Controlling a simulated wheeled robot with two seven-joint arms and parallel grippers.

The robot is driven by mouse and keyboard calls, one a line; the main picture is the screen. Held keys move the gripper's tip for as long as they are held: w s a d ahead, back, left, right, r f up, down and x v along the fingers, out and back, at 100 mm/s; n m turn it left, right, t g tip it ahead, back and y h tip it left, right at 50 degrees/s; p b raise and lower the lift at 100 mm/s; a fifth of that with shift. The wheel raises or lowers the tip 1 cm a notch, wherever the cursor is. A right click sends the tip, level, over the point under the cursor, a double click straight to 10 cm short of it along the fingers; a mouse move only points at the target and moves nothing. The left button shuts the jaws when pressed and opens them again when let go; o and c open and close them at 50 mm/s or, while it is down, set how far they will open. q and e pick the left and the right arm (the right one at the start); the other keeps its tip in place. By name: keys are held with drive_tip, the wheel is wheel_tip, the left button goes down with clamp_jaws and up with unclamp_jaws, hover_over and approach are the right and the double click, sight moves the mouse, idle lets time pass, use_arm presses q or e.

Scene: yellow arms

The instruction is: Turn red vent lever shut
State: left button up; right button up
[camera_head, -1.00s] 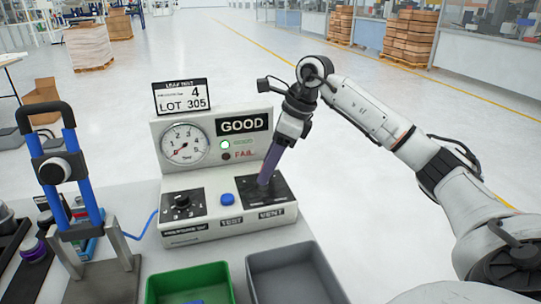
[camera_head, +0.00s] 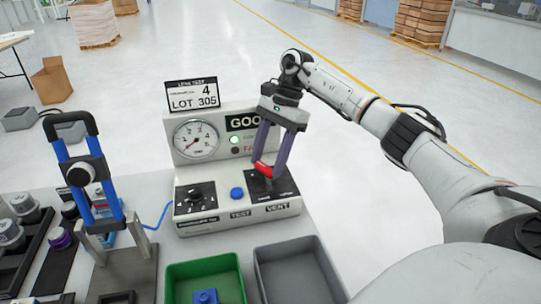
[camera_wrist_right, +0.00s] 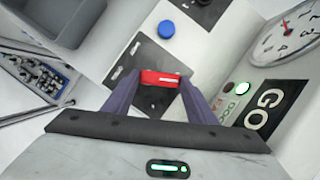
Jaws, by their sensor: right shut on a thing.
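The red vent lever (camera_head: 262,169) sits on the black VENT plate (camera_head: 286,187) at the right of the white leak tester's (camera_head: 205,217) front panel. My right gripper (camera_head: 268,168) reaches down from above, with its two purple fingers on either side of the lever. In the right wrist view the red lever (camera_wrist_right: 160,78) lies crosswise between the fingertips (camera_wrist_right: 160,84), and the gripper is shut on it. White marks show on the black plate at both sides of the lever. My left gripper is not in view.
The tester has a gauge (camera_head: 196,138), a lit green lamp (camera_head: 234,140), a black knob (camera_head: 194,191) and a blue button (camera_head: 237,193). A green bin (camera_head: 240,287) and a grey bin (camera_head: 327,270) stand in front. A blue-posted fixture (camera_head: 112,198) stands at left.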

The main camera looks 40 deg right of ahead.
drive_tip(key=shift+w+a+n+g, duration=0.15)
drive_tip(key=shift+n+g, duration=0.15)
drive_tip(key=shift+n, duration=0.45)
drive_tip(key=shift+a+n+g, duration=0.1)
drive_tip(key=shift+n+g, duration=0.2)
drive_tip(key=shift+n, duration=0.45)
drive_tip(key=o, duration=1.1)
drive_tip(key=shift+c, duration=0.2)
drive_tip(key=v, duration=1)
drive_tip(key=shift+a+r, duration=0.15)
drive_tip(key=shift+r, duration=0.05)
